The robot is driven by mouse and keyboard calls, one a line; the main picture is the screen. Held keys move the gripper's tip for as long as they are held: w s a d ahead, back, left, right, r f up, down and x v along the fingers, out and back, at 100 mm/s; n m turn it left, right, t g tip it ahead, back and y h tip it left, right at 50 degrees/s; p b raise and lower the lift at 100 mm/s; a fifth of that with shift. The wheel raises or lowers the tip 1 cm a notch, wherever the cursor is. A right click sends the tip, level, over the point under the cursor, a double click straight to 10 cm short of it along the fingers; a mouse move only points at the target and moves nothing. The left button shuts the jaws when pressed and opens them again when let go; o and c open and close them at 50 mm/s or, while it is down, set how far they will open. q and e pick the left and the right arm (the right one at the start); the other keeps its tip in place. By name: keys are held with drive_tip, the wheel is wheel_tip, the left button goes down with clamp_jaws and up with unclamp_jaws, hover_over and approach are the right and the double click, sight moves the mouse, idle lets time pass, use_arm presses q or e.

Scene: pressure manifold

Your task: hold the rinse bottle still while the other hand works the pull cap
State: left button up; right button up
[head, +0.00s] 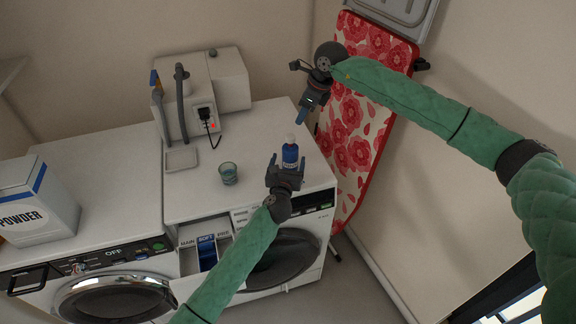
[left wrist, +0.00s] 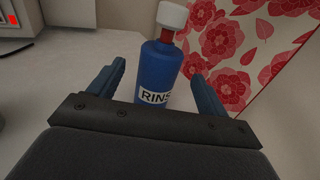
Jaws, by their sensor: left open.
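The rinse bottle (head: 290,155) is a small blue bottle with a white label and a white pull cap (head: 290,138). It stands upright on the white worktop near its right front. My left gripper (head: 286,168) is in front of the bottle. In the left wrist view its two fingers are spread, with the bottle (left wrist: 160,80) between and just beyond them; contact cannot be told. The white cap (left wrist: 173,15) sits on a red neck there. My right gripper (head: 309,104) is above and behind the bottle, apart from it; its jaw opening is too small to tell.
A small glass (head: 228,173) stands left of the bottle. An open detergent drawer (head: 205,250) juts out below the worktop. A white dispenser machine (head: 203,95) stands at the back. A red floral ironing board (head: 358,130) leans at the right. A powder box (head: 35,205) stands far left.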

sight(291, 149)
use_arm(q)
drive_tip(key=shift+w+d, duration=0.15)
drive_tip(key=shift+w, duration=0.95)
drive_tip(key=shift+w+d, duration=0.2)
drive_tip(key=shift+w, duration=0.85)
drive_tip(key=shift+w+d, duration=0.15)
drive_tip(key=shift+w, duration=0.95)
